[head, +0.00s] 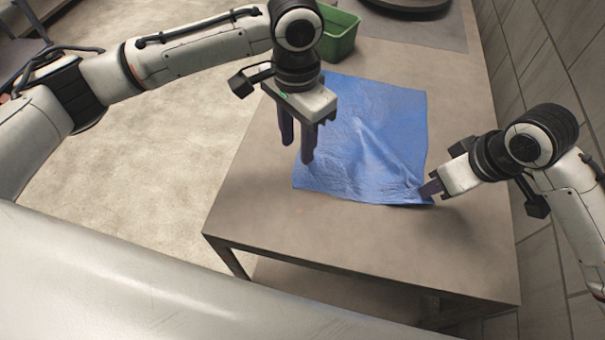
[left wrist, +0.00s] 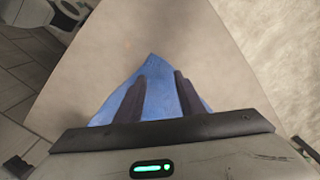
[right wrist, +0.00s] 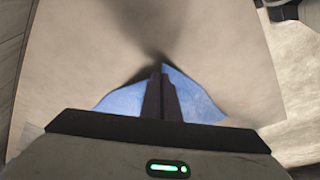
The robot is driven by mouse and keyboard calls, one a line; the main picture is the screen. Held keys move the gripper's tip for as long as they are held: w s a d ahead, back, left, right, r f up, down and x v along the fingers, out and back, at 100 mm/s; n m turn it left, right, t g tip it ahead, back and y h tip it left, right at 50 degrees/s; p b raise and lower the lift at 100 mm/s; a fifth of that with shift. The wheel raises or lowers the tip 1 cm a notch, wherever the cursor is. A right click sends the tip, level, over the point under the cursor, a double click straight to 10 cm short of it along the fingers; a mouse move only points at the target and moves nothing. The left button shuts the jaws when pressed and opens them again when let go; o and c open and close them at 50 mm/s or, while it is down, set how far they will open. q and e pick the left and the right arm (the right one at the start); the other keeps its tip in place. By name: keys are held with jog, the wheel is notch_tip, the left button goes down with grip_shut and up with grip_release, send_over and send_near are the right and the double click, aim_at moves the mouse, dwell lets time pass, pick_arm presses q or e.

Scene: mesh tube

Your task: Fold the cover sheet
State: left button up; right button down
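The blue cover sheet (head: 345,115) lies spread on the table, with creases running toward its near right corner. My left gripper (head: 297,152) points down over the sheet's left edge, its fingers apart. In the left wrist view, a corner of the sheet (left wrist: 152,66) shows between and beyond the open fingers (left wrist: 160,77). My right gripper (head: 428,189) is low at the near right corner. In the right wrist view, its fingers (right wrist: 160,73) are together at the sheet's tip (right wrist: 193,92), with cloth on both sides; they look closed on that corner.
The brown table (head: 300,228) has bare surface in front of the sheet and to its right. A green bin (head: 341,33) stands beyond the sheet at the back. A dark round object (head: 410,5) sits at the far end. A tiled wall (head: 540,50) runs along the right side.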

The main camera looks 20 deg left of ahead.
aim_at(297, 177)
pick_arm(q)
jog(key=shift+f, duration=4.4)
jog(key=shift+c, duration=0.3)
grip_shut()
jog(key=shift+r, duration=0.1)
jog(key=shift+r, duration=2.45)
